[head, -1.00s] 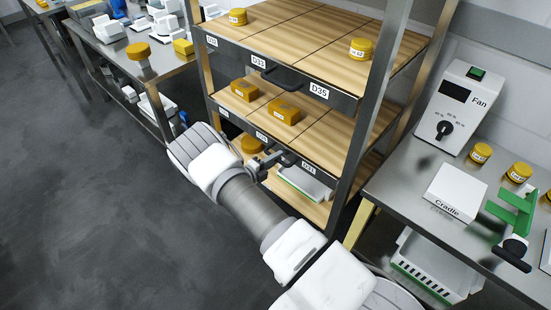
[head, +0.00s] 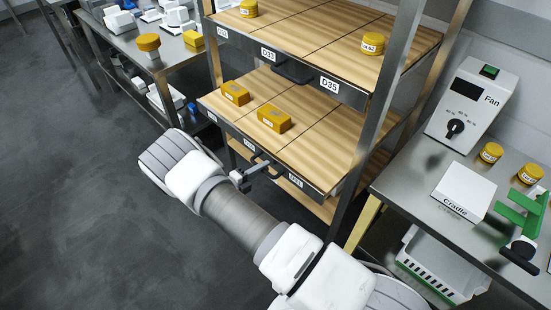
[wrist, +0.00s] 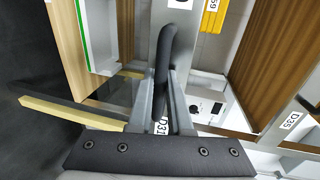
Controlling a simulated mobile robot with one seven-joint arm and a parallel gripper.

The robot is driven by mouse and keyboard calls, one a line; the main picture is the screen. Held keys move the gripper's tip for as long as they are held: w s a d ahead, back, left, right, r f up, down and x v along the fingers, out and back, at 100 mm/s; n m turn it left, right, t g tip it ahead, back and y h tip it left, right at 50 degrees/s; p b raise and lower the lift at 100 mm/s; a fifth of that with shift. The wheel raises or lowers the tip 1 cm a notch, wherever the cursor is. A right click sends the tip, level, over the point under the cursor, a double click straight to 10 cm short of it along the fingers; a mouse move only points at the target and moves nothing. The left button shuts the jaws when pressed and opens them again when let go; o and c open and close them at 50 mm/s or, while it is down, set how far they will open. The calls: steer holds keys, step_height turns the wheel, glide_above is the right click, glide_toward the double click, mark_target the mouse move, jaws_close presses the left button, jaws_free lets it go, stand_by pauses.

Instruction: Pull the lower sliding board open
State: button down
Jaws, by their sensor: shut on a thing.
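The lower sliding board (head: 325,140) is a wood-topped board with a grey front edge, sticking out of the rack past its front posts. Two yellow blocks (head: 274,119) (head: 235,93) lie on it. My gripper (head: 241,178) is at the board's front, shut on its dark handle (head: 262,167). In the wrist view the fingers (wrist: 172,108) close on either side of the black handle (wrist: 163,65). Part of the board's front and its labels is hidden behind my gripper.
The upper board (head: 330,45) carries two yellow round tubs and stays in the rack. Another table (head: 175,58) stands at the back left. Dark floor (head: 75,200) is clear at left.

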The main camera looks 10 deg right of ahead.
steer(key=f+b+v, duration=0.1)
steer(key=f+v, duration=0.1)
steer(key=v, duration=1.1)
steer(key=shift+a+f, duration=0.25)
steer(key=shift+f, duration=0.1)
steer(key=shift+s, duration=0.1)
steer(key=c, duration=0.8)
jaws_free()
steer(key=shift+c, duration=0.2)
steer(key=v, duration=1.7)
steer(key=shift+a, duration=0.15)
steer(key=shift+r, duration=0.15)
